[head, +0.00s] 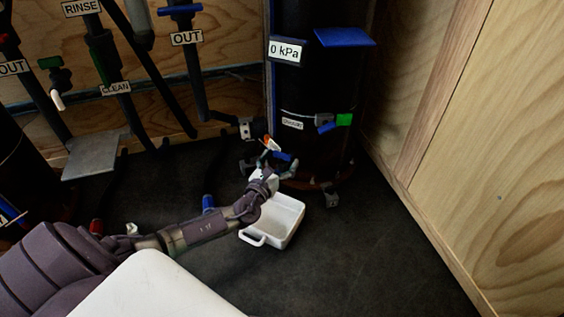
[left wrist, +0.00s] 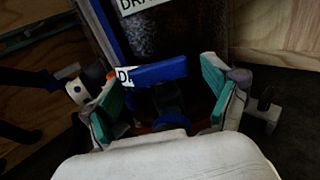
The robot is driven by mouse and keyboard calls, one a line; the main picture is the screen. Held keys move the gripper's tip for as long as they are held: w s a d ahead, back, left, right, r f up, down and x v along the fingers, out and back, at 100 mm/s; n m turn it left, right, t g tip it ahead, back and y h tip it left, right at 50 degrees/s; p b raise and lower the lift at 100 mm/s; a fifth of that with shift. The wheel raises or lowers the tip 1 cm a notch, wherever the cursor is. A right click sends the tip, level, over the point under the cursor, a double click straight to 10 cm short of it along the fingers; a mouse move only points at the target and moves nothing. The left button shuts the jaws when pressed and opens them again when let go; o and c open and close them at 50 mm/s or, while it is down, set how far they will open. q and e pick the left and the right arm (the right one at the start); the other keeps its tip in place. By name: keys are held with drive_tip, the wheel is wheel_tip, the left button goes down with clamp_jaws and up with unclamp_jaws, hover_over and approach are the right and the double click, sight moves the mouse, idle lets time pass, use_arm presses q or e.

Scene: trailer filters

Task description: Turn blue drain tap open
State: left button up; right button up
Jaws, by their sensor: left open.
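A blue tap handle (left wrist: 160,72) with a white label, partly hidden, beside its left end sits between the fingers of my left gripper (left wrist: 158,88) in the left wrist view. The fingers with teal pads are apart on either side of it. I cannot tell whether either pad touches it. In the head view my left gripper (head: 274,168) reaches low at the foot of the black cylinder (head: 308,85), where the blue handle (head: 281,156) partly shows. The tap's body and outlet are mostly hidden. My right gripper is not in view.
A white tray (head: 288,213) lies on the dark floor below the gripper. Another blue lever (head: 327,127) and a green tag (head: 344,120) sit higher on the cylinder. Pipes with labels stand at left. A wooden wall (head: 500,150) closes the right side.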

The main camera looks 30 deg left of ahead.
use_arm(q)
drive_tip(key=shift+w+a, duration=0.1)
drive_tip(key=shift+w, duration=0.65)
